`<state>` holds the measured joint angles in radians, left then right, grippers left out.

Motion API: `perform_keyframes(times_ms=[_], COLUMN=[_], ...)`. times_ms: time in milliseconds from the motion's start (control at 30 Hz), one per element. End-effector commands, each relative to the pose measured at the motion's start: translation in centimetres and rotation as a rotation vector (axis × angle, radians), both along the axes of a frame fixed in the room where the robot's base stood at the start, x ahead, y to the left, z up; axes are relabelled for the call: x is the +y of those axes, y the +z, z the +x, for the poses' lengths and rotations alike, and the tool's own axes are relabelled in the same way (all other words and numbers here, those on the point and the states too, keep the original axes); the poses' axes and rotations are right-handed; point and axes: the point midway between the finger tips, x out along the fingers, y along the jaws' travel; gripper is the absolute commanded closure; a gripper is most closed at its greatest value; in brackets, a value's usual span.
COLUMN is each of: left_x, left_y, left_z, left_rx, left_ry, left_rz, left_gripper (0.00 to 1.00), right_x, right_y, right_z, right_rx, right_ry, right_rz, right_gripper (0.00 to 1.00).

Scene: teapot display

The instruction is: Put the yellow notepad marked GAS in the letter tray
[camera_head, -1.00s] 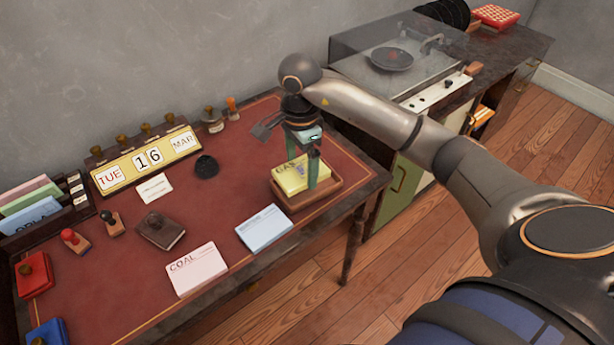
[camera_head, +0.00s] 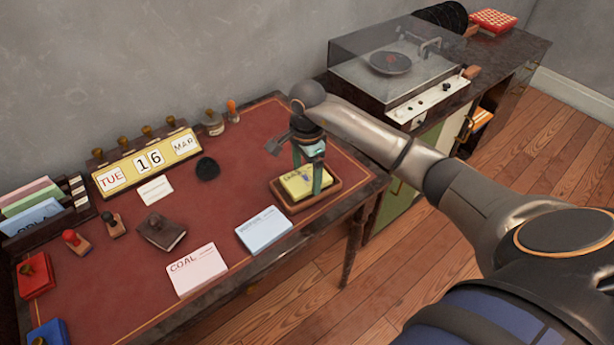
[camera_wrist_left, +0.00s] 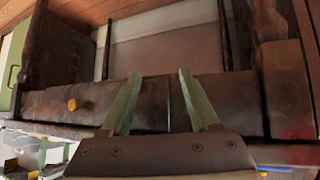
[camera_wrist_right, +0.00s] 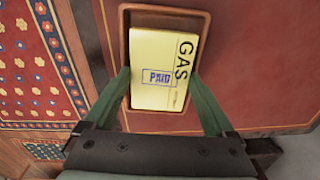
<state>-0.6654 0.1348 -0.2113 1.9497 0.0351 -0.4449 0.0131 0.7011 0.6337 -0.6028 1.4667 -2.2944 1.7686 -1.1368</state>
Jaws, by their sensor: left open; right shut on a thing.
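The yellow notepad marked GAS (camera_head: 295,187) lies within the rim of the brown wooden letter tray (camera_head: 312,203) at the right end of the desk. My right gripper (camera_head: 307,178) reaches down from above, shut on the notepad. The right wrist view shows the notepad (camera_wrist_right: 150,48) face up with a blue PAID stamp, inside the tray rim (camera_wrist_right: 123,22), with a finger at each side. Whether its underside touches the tray floor is hidden. My left gripper (camera_wrist_left: 159,76) is open and empty, facing the dark wooden side of the desk.
A blue notepad (camera_head: 264,231) and a pink COAL notepad (camera_head: 197,270) lie left of the tray. A brown block (camera_head: 162,232), a black round thing (camera_head: 206,168) and a calendar (camera_head: 148,160) are further left. A record player (camera_head: 395,68) stands behind right.

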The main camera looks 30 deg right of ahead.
Motion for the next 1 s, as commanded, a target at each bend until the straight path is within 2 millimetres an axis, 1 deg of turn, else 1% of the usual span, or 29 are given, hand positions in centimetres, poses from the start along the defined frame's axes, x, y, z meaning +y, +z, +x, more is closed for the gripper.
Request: perform_keyframes(times_ms=[33,300,400,433,500,533,667,767,867,967,1000], left_x=[0.0,-0.3,-0.4,-0.4,-0.5,-0.5,-0.5,-0.5,-0.4,0.0,0.0], left_y=[-0.7,-1.4,-1.0,-1.0,-0.7,-0.7,-0.5,-0.1,0.8,0.1,-0.2], left_z=[0.0,0.0,0.4,0.5,0.8,0.9,1.0,1.0,1.0,0.6,0.3], left_rx=[0.002,0.007,0.001,-0.001,-0.008,-0.011,-0.016,-0.018,-0.024,-0.016,-0.009], left_ry=[0.0,-0.006,-0.008,-0.008,-0.008,-0.009,-0.008,-0.009,-0.006,-0.002,-0.001], left_rz=[0.0,-0.003,-0.004,-0.005,-0.006,-0.006,-0.007,-0.007,-0.006,-0.001,0.001], left_gripper=[0.39,0.39,0.39,0.39,0.39,0.39,0.39,0.39,0.39,0.39,0.39], right_x=[0.3,0.4,0.4,0.4,0.4,0.4,0.4,0.4,0.5,0.4,0.3], right_y=[-2.3,-3.3,-3.2,-3.3,-3.3,-3.3,-3.3,-2.8,-1.8,-0.1,0.9], right_z=[-0.6,-0.6,-0.6,-0.6,-0.6,-0.6,-0.6,-0.6,-0.6,-0.5,-0.5], right_rx=[0.02,0.02,0.019,0.02,0.019,0.02,0.02,0.02,0.02,0.017,0.016], right_ry=[0.002,0.001,0.001,0.001,0.001,0.001,0.001,0.001,0.001,0.002,0.002], right_rz=[-0.003,-0.001,-0.002,-0.002,-0.001,-0.001,-0.001,0.0,0.001,0.0,-0.001], right_gripper=[0.71,0.71,0.71,0.09,0.02,0.0,0.0,0.0,0.0,0.0,0.0])
